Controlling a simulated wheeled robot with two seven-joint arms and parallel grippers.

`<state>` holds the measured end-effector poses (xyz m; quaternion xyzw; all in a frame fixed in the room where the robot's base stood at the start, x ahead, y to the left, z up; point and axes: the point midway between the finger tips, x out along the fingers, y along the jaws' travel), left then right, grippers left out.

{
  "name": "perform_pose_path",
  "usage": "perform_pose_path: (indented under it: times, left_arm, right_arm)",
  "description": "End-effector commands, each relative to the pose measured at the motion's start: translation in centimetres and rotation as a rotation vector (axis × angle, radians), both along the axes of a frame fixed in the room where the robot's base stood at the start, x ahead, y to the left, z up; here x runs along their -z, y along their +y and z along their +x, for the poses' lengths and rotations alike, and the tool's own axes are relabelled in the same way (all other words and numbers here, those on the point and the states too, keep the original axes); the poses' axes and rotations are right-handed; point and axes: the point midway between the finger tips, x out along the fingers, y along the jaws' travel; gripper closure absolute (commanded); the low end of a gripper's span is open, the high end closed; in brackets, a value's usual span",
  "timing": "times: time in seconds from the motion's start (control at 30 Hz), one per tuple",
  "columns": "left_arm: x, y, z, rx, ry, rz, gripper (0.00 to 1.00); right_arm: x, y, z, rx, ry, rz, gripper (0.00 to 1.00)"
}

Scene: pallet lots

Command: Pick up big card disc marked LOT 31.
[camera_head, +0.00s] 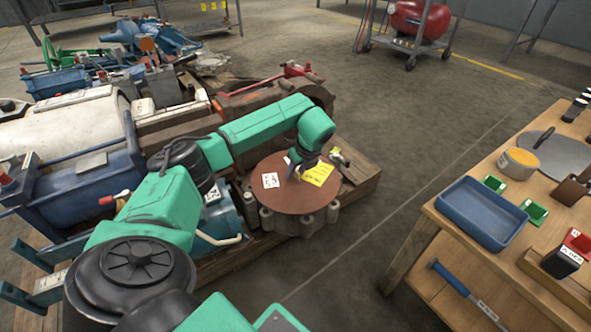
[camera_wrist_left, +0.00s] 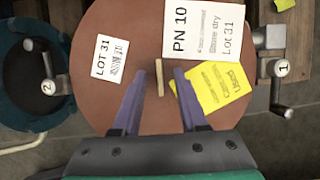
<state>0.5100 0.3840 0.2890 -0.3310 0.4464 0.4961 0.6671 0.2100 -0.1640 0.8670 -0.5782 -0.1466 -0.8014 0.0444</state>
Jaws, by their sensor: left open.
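The big brown card disc (camera_head: 288,199) lies flat on a grey metal casting on the pallet, in the middle of the head view. In the left wrist view the disc (camera_wrist_left: 145,50) bears a white LOT 31 label (camera_wrist_left: 110,59), a larger white label (camera_wrist_left: 203,28) reading PN 10, Store dry, Lot 31, and a yellow tag (camera_wrist_left: 212,88). A thin tan tab (camera_wrist_left: 159,78) shows on the disc between the fingers. My left gripper (camera_wrist_left: 159,80) is open over the disc, its purple fingers on either side of the tab. Contact cannot be told. My right gripper is not in view.
Metal handles marked 1 (camera_wrist_left: 281,68) and 2 (camera_wrist_left: 48,87) flank the disc. Machine parts crowd the pallet to the left. A wooden table (camera_head: 440,213) with a blue tray (camera_head: 482,235) stands at the right. The floor between is clear.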

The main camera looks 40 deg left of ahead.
Motion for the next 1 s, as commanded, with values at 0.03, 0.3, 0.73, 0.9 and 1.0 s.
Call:
perform_pose_path:
  times: [0.03,0.3,0.73,0.9,1.0]
  left_arm:
    - [0.44,0.12,0.05,-0.001,0.0,0.0,0.57]
    - [0.18,0.13,0.04,0.0,0.0,0.0,0.88]
    - [0.17,0.12,0.04,0.0,0.0,0.0,1.0]
    - [0.17,0.12,0.04,0.0,0.0,0.0,1.0]
    - [0.17,0.12,0.04,0.0,0.0,0.0,1.0]
  right_arm:
    - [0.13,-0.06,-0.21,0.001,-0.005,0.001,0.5]
    - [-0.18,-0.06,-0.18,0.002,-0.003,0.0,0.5]
    - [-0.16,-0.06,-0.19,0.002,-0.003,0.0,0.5]
    - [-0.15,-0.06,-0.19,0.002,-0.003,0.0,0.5]
    - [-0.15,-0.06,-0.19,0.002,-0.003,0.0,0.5]
